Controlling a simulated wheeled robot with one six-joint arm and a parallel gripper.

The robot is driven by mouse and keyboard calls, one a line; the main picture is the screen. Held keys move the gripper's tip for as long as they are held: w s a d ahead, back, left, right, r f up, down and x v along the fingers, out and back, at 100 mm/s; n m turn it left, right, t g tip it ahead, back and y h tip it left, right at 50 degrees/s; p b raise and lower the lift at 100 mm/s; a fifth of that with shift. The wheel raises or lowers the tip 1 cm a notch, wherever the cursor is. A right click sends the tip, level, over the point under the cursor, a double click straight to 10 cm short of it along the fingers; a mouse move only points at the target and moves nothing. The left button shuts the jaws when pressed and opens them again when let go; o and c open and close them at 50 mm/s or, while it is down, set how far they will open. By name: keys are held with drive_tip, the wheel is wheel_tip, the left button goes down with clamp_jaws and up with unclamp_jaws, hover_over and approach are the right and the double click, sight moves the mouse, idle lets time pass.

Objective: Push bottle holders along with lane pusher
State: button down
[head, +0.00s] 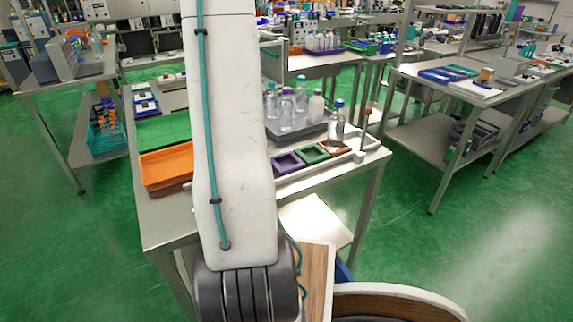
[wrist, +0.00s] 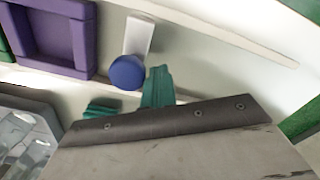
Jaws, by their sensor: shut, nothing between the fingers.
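A row of square bottle holders stands on the bench: a purple holder (head: 288,163), a green holder (head: 312,153) and a brown one (head: 335,147). The purple holder (wrist: 55,36) is at the upper left of the wrist view, with a sliver of green beyond it. Beside it, a white block with a round blue knob (wrist: 127,72) looks like the lane pusher; a small gap separates them. My gripper (wrist: 152,88), with teal fingers, is shut and empty close to the blue knob; I cannot tell if they touch. My arm hides the gripper and pusher in the head view.
Pale rails flank the lane. A grey tray (head: 297,135) of clear bottles stands behind the holders, and shows at the wrist view's lower left (wrist: 38,108). An orange tray (head: 165,167) and green mat (head: 163,130) lie left of my arm.

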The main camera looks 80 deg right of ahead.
drive_tip(key=shift+s+d, duration=1.7)
drive_tip(key=shift+s, duration=0.25)
drive_tip(key=shift+s+d, duration=1.65)
drive_tip(key=shift+s, duration=0.35)
drive_tip(key=shift+s+d, duration=1.7)
drive_tip(key=shift+s, duration=0.25)
wheel_tip(320, 180, up, 8)
drive_tip(key=w+a, duration=0.1)
drive_tip(key=shift+w+a, duration=0.25)
drive_tip(key=shift+w, duration=0.05)
